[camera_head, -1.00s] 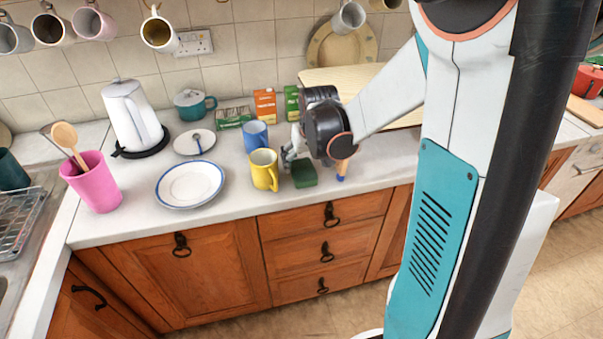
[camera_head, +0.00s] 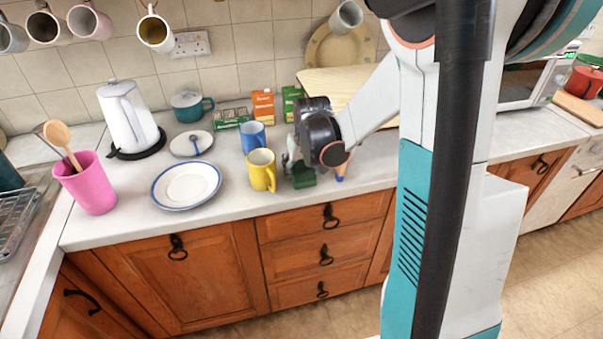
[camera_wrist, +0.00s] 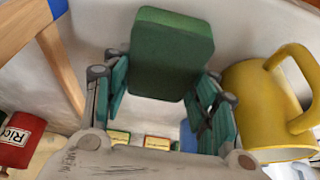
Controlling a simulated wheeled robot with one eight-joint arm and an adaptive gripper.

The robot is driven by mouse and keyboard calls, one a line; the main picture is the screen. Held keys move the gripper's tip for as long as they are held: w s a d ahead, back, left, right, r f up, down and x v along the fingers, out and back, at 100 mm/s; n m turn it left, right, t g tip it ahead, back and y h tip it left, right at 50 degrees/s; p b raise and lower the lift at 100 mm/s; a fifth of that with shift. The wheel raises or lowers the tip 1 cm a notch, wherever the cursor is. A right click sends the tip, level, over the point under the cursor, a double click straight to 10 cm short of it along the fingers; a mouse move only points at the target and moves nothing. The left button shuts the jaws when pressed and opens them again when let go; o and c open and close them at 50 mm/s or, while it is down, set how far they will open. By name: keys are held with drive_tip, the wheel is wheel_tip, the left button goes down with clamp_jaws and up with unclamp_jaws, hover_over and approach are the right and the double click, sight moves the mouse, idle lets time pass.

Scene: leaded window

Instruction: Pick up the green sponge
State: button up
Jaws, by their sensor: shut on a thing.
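The green sponge (camera_head: 303,177) is at the counter's front part, just right of the yellow mug (camera_head: 262,170). My gripper (camera_head: 297,164) is over it, with the fingers partly hidden by my wrist in the head view. In the wrist view the sponge (camera_wrist: 172,50) lies between the two teal-padded fingers of my gripper (camera_wrist: 163,72), and they are shut on it. The head view does not clearly show whether the sponge touches the counter or hangs just above it.
The yellow mug (camera_wrist: 262,105) is close beside the right finger. A wooden item with a blue end (camera_head: 341,171) stands to the right of the sponge. Behind are a blue mug (camera_head: 252,137) and small boxes (camera_head: 263,106). A white plate (camera_head: 187,184) lies left.

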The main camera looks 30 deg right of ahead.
drive_tip(key=shift+r, duration=0.15)
wheel_tip(320, 180, up, 28)
drive_tip(key=p, duration=0.9)
drive_tip(key=shift+o, duration=0.7)
drive_tip(key=c, duration=0.4)
drive_tip(key=shift+o, duration=0.2)
